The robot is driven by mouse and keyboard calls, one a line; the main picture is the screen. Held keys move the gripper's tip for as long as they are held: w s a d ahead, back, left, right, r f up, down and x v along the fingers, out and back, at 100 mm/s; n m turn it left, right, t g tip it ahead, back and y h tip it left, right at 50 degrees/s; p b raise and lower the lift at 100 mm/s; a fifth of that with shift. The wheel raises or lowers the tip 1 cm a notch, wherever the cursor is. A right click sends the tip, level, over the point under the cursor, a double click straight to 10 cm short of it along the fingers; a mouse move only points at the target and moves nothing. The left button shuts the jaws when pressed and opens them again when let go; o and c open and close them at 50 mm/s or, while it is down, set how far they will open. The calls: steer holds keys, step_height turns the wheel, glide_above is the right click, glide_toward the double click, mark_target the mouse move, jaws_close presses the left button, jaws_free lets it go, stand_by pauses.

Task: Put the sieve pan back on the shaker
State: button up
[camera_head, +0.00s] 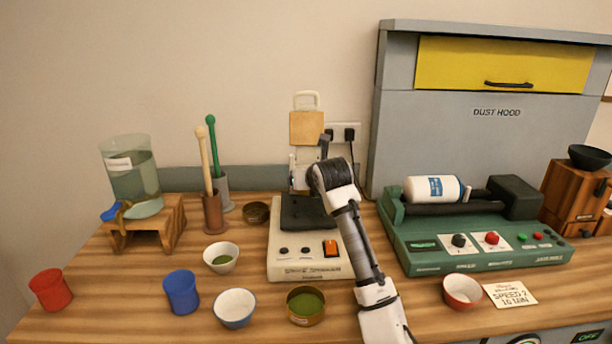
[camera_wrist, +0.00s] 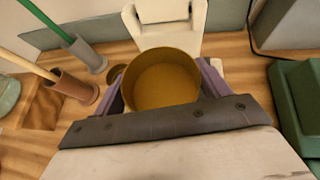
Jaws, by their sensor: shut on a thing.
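The sieve pan (camera_wrist: 162,88), a round brass-coloured pan, sits between the purple fingers of my gripper (camera_wrist: 163,82) in the wrist view. My gripper is shut on it. The pan looks upright, its open top and yellow-brown inside facing the camera. The shaker (camera_head: 312,258) is a cream machine with a dark top plate (camera_head: 303,212), two dark knobs and an orange switch. My arm reaches over its right side in the head view and covers part of it. I cannot clearly make out the fingers or the pan there, nor the gap between pan and plate.
A brass bowl of green powder (camera_head: 305,304) and a white bowl (camera_head: 234,307) stand in front. A small brass dish (camera_head: 256,212) and pestles in holders (camera_head: 213,212) stand left of the shaker. A green roller machine (camera_head: 480,250) stands to the right, near my arm.

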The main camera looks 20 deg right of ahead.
mark_target(309, 210)
steer(key=shift+s+f+b, duration=0.15)
steer(key=shift+f+b, duration=0.2)
steer(key=shift+f, duration=0.2)
steer(key=shift+f+b, duration=1.25)
steer(key=shift+f, duration=0.95)
steer(key=shift+f+b, duration=0.55)
steer(key=shift+b, duration=0.05)
steer(key=o, duration=0.8)
steer(key=shift+c, duration=0.2)
steer(key=shift+s, duration=0.1)
steer(key=v, duration=1.1)
